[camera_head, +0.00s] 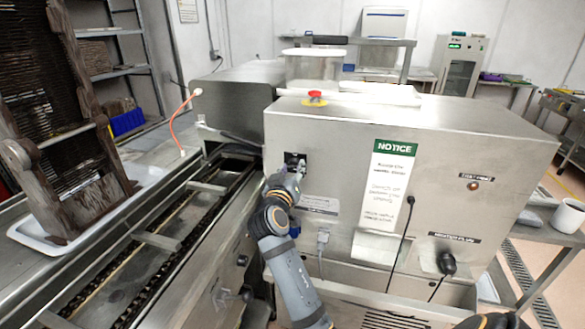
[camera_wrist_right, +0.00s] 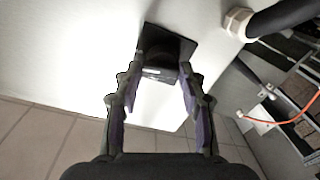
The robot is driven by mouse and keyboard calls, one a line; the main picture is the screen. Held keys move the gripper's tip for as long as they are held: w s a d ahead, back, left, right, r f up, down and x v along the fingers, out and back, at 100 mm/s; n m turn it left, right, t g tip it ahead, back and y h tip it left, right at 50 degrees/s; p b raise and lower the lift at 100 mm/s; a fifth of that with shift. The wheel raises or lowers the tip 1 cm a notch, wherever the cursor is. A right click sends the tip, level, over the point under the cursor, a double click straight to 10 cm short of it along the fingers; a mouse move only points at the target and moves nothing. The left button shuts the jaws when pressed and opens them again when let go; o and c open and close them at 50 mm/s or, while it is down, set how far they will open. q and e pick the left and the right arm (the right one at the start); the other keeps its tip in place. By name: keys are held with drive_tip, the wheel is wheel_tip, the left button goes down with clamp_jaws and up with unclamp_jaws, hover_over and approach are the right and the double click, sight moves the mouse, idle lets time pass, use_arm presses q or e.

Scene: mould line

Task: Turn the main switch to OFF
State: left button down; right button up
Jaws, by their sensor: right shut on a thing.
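The main switch (camera_head: 291,157) is a dark square plate with a knob on the left part of the steel machine's front face. In the right wrist view the black switch (camera_wrist_right: 160,52) sits between my fingertips, with a small pale mark on its lower edge. My right gripper (camera_head: 296,168) reaches up to the switch from below in the head view. In the right wrist view my right gripper (camera_wrist_right: 162,78) has its fingers on both sides of the knob, shut on it. The switch's position marks cannot be read.
The steel machine (camera_head: 450,150) carries a red emergency button (camera_head: 315,96) on top and a notice sign (camera_head: 388,185) on its front. A cable hangs from the front to the right of my arm. A chain conveyor (camera_head: 140,255) runs along the left. An orange hose (camera_head: 176,122) stands behind it.

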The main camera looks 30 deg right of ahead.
drive_tip(key=n+p, duration=0.2)
drive_tip(key=n, duration=0.1)
drive_tip(key=shift+f+n, duration=0.1)
drive_tip(key=shift+n, duration=0.3)
drive_tip(key=n+p, duration=0.3)
drive_tip(key=n, duration=0.1)
drive_tip(key=shift+w+a+f+g+p, duration=0.1)
drive_tip(key=shift+a+g+p, duration=0.05)
drive_tip(key=shift+g+p, duration=0.2)
drive_tip(key=n+p, duration=0.3)
drive_tip(key=n, duration=0.2)
drive_tip(key=shift+f+g+p, duration=0.15)
drive_tip(key=shift+g+p, duration=0.2)
drive_tip(key=shift+w+a+f+n+p, duration=0.1)
drive_tip(key=shift+n+p, duration=0.3)
drive_tip(key=shift+n, duration=0.2)
drive_tip(key=shift+f+n+p, duration=0.1)
drive_tip(key=shift+n+p, duration=0.25)
drive_tip(key=shift+n, duration=0.25)
drive_tip(key=o, duration=1)
drive_tip(key=shift+d+r, duration=0.1)
drive_tip(key=shift+d, duration=0.2)
drive_tip(key=shift+a+r, duration=0.1)
drive_tip(key=shift+r, duration=0.05)
